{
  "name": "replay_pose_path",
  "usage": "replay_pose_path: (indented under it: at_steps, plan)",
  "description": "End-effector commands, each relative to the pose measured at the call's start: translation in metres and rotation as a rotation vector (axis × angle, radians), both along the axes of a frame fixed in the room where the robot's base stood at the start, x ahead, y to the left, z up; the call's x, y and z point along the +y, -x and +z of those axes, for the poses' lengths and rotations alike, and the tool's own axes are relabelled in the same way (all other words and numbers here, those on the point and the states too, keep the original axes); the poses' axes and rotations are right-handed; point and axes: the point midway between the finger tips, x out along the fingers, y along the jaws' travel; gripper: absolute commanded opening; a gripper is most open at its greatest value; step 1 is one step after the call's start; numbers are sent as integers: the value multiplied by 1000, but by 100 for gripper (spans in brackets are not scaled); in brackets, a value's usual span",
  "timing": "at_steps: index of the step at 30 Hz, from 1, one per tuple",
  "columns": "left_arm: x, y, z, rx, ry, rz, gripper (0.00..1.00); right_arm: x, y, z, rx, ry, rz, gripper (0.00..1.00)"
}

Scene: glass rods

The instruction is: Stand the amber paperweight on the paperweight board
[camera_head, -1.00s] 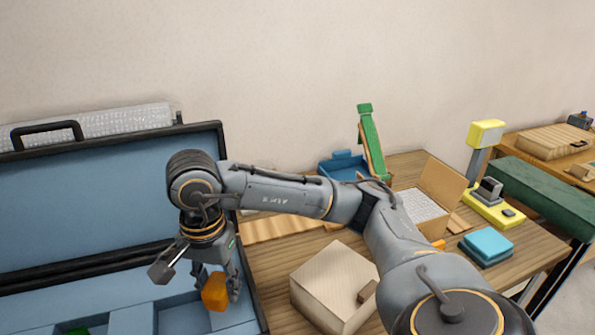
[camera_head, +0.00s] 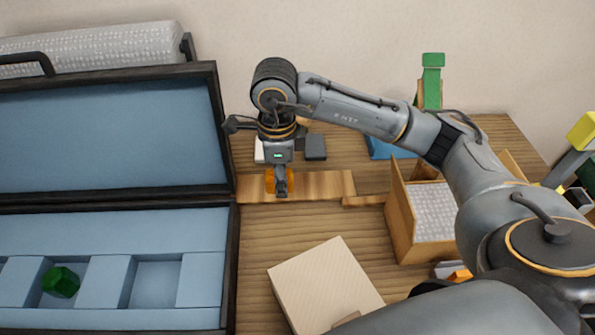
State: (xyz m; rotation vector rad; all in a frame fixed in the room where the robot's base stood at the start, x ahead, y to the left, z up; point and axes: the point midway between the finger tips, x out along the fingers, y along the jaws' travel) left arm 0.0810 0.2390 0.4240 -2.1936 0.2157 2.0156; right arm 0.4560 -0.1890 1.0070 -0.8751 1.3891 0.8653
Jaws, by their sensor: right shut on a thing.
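The amber paperweight (camera_head: 269,181) is held in my right gripper (camera_head: 280,187), whose fingers partly hide it. The gripper points down, shut on it, over the left part of a flat wooden board (camera_head: 325,187), which I take for the paperweight board. I cannot tell whether the paperweight touches the board or hangs just above it. My left gripper is not in view.
An open blue-lined case (camera_head: 110,230) stands on the left, with a green faceted piece (camera_head: 61,282) in one compartment and an empty compartment beside it. A cardboard box (camera_head: 405,215) stands right of the board, and a beige box (camera_head: 325,285) in front. Small white and dark items stand behind the gripper.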

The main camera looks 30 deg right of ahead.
Motion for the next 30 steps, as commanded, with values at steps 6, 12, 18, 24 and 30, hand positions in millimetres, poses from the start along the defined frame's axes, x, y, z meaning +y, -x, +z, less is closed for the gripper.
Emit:
replay_pose_path:
  at_steps: [6,12,18,24,30]
  plan:
    - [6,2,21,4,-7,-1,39,-36,-36,-27,7,0,-4,0]
    - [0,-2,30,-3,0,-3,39,-54,-55,-60,2,0,0,0]
    - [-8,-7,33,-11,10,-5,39,-62,-63,-74,1,0,1,0]
    - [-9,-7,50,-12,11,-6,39,-63,-64,-99,3,0,1,0]
    - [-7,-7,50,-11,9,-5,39,-64,-65,-107,-1,0,2,0]
